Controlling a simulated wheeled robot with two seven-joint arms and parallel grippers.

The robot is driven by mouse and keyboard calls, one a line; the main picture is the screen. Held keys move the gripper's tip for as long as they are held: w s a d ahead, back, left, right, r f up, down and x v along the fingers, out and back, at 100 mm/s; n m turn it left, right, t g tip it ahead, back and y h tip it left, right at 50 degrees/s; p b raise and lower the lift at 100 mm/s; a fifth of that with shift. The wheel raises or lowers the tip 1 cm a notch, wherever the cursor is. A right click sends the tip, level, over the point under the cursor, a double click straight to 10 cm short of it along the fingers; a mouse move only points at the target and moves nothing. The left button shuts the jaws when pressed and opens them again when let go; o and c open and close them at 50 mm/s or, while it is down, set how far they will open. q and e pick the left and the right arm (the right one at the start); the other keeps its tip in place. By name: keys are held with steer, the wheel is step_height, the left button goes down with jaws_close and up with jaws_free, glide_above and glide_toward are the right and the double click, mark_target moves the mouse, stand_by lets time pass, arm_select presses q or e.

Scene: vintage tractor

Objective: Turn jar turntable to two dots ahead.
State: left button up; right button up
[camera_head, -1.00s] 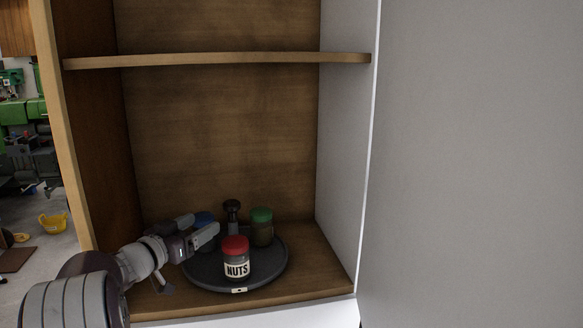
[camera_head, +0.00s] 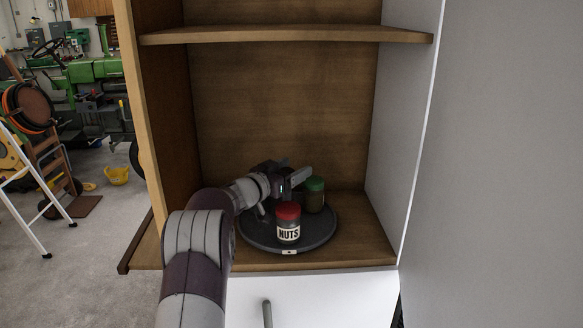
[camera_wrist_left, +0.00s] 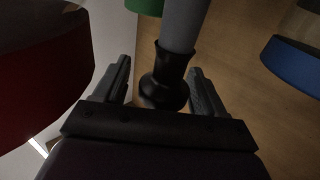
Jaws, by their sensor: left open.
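The dark round turntable (camera_head: 322,236) sits on the cabinet floor with a small white tag (camera_head: 289,252) on its front rim; its marks are too small to read. The red-lidded NUTS jar (camera_head: 289,227) stands at the front, the green-lidded jar (camera_head: 314,196) behind it to the right. A blue lid (camera_wrist_left: 296,66) shows in the left wrist view and is hidden in the head view. My left gripper (camera_head: 296,175) is open above the turntable. In the left wrist view its fingers (camera_wrist_left: 160,68) stand either side of the grey post with a black knob (camera_wrist_left: 165,84), apart from it. My right gripper is not in view.
The wooden cabinet has a shelf (camera_head: 290,35) well above my gripper. Its left side wall (camera_head: 165,130) and white right wall (camera_head: 405,130) flank the turntable. A drawer front with a handle (camera_head: 267,314) lies below. The red lid (camera_wrist_left: 40,75) is close to my left finger.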

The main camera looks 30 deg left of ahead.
arm_select(q)
steer(key=shift+w+a+f, duration=0.1)
steer(key=shift+f, duration=0.05)
steer(key=shift+w, duration=0.1)
steer(key=shift+c, duration=1)
jaws_close()
